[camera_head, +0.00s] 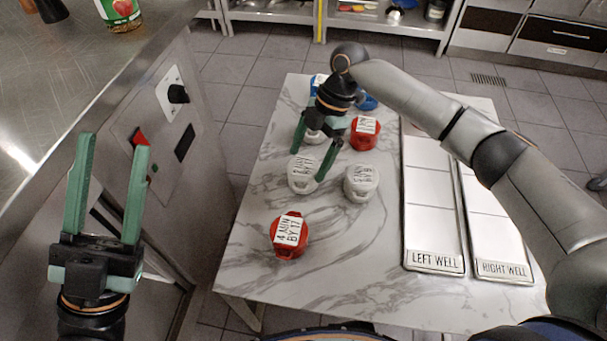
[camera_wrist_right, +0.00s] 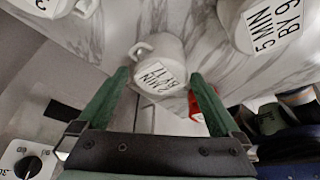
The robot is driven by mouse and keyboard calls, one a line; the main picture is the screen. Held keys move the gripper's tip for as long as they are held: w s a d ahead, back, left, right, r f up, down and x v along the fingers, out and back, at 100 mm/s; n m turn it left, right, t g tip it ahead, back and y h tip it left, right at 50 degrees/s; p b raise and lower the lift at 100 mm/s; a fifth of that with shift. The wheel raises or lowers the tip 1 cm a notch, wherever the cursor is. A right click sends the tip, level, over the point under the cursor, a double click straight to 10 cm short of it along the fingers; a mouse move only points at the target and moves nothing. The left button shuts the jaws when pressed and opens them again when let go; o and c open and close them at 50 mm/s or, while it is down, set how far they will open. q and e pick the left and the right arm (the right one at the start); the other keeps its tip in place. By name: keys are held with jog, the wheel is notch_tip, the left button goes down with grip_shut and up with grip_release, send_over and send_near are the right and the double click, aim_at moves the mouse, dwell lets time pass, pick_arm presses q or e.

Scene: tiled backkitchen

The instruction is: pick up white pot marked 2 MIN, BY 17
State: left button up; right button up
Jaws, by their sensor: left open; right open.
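The white pot with a label that reads like 2 MIN, BY 17 (camera_head: 301,176) stands on the marble table; its last digit is hard to read. In the right wrist view the pot (camera_wrist_right: 166,52) shows ahead between the fingers, its handle at upper left. My right gripper (camera_head: 309,166) is open above the pot, fingers pointing down, one fingertip near its right side in the head view. I cannot tell whether they touch. My left gripper (camera_head: 114,146) is open and empty, away from the table at the left.
A white pot marked 5 MIN (camera_head: 361,184) stands close on the right. Another white pot (camera_head: 313,137) is behind, partly hidden by my gripper. Red pots stand in front (camera_head: 290,237) and behind (camera_head: 364,134). The left well tray (camera_head: 434,264) and right well tray (camera_head: 503,271) lie right.

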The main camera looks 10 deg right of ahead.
aim_at(306, 165)
jog(key=b+x, duration=0.1)
jog(key=x, duration=0.3)
jog(key=shift+s, duration=0.1)
jog(key=shift+r, duration=0.1)
jog(key=shift+c, duration=0.4)
jog(key=c, duration=1.3)
